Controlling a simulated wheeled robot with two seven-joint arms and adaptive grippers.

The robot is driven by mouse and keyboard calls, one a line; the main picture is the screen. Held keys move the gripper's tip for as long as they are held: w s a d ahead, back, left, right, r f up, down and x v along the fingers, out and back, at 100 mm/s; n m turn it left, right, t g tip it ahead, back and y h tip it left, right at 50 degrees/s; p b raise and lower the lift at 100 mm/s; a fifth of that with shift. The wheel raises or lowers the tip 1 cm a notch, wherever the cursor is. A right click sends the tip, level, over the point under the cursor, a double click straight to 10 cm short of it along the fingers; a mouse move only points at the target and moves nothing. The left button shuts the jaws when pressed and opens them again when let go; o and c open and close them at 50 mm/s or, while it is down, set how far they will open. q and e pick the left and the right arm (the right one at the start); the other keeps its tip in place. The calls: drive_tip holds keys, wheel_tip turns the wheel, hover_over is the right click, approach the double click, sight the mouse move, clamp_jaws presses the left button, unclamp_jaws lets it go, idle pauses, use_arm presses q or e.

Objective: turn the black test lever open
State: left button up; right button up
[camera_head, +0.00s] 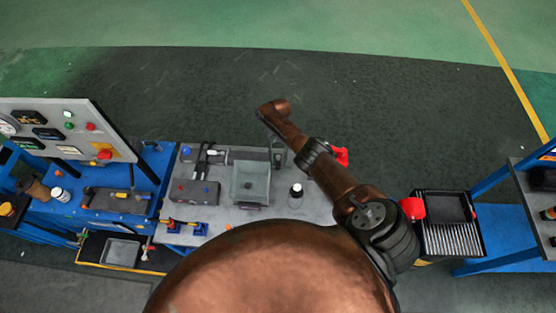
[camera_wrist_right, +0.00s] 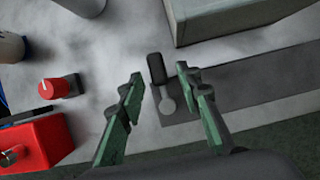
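The black test lever (camera_wrist_right: 157,68) shows in the right wrist view as a short black grip on a pale metal arm with a round end. It sits at the end of a dark grey strip on the bench. My right gripper (camera_wrist_right: 159,75) is open, with one green finger on each side of the black grip and visible gaps to both. In the head view, my right gripper (camera_head: 278,154) is at the back edge of the bench, and I cannot make out the lever there. My left gripper is not in view.
A grey box (camera_head: 249,182) stands left of my right gripper. A black-and-white bottle (camera_head: 296,194) and a red item (camera_head: 341,156) are to its right. In the wrist view, a red block (camera_wrist_right: 40,142) and a red knob (camera_wrist_right: 55,88) are at left.

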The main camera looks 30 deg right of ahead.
drive_tip(key=v, duration=1.1)
drive_tip(key=shift+r, duration=0.35)
drive_tip(key=shift+d, duration=0.1)
